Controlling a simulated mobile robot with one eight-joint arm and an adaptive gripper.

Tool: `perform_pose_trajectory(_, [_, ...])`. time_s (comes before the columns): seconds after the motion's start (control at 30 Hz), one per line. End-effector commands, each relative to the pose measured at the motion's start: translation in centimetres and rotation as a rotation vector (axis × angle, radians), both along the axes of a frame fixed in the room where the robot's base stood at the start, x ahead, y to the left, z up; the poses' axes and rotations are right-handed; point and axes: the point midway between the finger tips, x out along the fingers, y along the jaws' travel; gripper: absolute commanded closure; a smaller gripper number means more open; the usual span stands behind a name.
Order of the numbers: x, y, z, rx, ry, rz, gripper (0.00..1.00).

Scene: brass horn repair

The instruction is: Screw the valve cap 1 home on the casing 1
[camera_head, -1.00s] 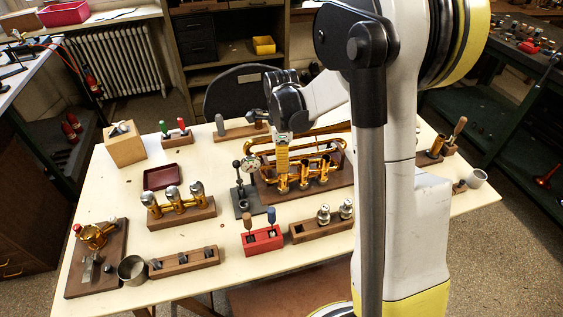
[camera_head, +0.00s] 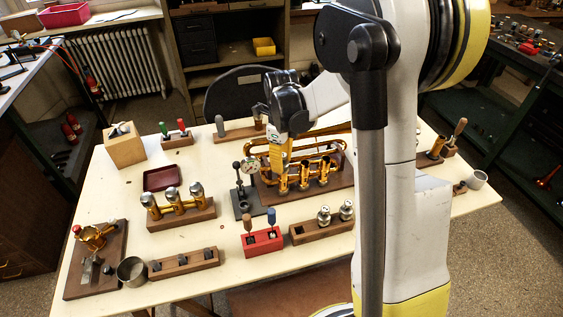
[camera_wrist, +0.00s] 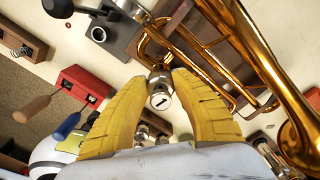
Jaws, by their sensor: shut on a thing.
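My gripper (camera_head: 279,166) is over the brass horn (camera_head: 330,150), at the leftmost of its upright casings. In the wrist view, the yellow fingers (camera_wrist: 160,82) are closed on the silver valve cap 1 (camera_wrist: 160,99), whose top bears a "1". The cap is in line with casing 1 (camera_head: 282,184), which stands at the left end of the row. The fingers hide the cap in the head view. I cannot tell how far the cap sits on the casing. Two other casings (camera_head: 314,178) stand to the right.
A dial gauge stand (camera_head: 242,205) is close on the left. In front are a red block (camera_head: 263,241) with handled tools and a wooden block (camera_head: 318,231) with silver-topped valves. A wooden rack (camera_head: 183,217) with brass pieces is farther left. The bench's left middle has free room.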

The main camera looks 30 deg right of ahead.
Motion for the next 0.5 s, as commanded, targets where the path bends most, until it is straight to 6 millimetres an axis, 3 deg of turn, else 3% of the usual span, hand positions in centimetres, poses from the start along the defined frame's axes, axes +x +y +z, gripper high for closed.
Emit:
perform_pose_trajectory(0.3, [0.07, -0.27, -0.05, -0.001, 0.0, -0.4, 1.0])
perform_pose_trajectory(0.5, [0.07, -0.29, -0.03, -0.001, 0.0, -0.433, 1.0])
